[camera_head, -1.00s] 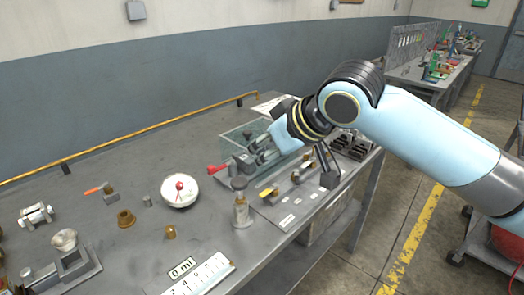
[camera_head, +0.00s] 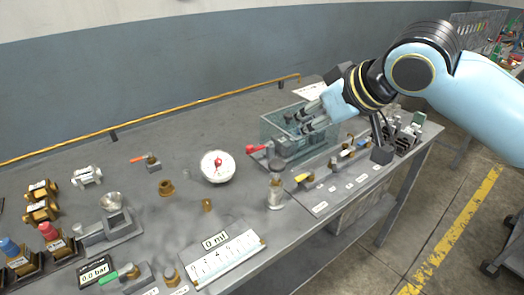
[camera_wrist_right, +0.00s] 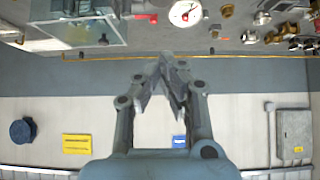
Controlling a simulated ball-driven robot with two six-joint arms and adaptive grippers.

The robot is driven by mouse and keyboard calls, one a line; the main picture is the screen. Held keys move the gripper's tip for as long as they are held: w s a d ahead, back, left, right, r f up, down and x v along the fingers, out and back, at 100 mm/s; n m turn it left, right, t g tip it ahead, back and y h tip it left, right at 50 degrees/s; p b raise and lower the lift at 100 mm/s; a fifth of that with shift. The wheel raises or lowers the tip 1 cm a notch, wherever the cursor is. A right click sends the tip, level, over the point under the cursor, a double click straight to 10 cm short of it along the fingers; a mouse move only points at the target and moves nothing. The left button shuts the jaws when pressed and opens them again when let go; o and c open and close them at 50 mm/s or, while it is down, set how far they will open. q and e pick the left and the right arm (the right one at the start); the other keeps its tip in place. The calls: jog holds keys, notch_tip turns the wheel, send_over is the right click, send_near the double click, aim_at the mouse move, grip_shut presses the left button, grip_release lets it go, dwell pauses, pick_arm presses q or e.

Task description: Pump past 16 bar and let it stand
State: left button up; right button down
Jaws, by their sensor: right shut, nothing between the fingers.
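A clear-walled tank (camera_head: 268,128) with a red-ended lever (camera_head: 256,149) at its left side stands on the bench. A round white dial (camera_head: 217,172) with a red centre is left of it. A small display (camera_head: 93,272) at the lower left reads 0.0 bar. My right gripper (camera_head: 302,127) appears over the tank in the head view, its fingers partly merging with the tank's fittings. In the right wrist view its fingertips (camera_wrist_right: 172,60) meet with nothing between them, and the tank (camera_wrist_right: 75,30) shows beyond at upper left. My left gripper is not in view.
A 0 ml display (camera_head: 215,241) and a numbered scale (camera_head: 228,260) lie near the front edge. Valves with coloured handles stand at lower left. A yellow pipe (camera_head: 200,118) runs along the back.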

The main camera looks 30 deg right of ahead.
jog(key=shift+f, duration=0.1)
send_over(281, 165)
notch_tip(281, 165, down, 7)
jog(key=shift+a+r, duration=0.1)
jog(key=shift+r, duration=0.05)
jog(key=f, duration=0.3)
jog(key=shift+w+f, duration=0.2)
jog(key=shift+f, duration=0.5)
notch_tip(281, 165, down, 4)
jog(key=shift+r+b, duration=0.1)
jog(key=shift+b, duration=0.3)
jog(key=shift+s, duration=0.1)
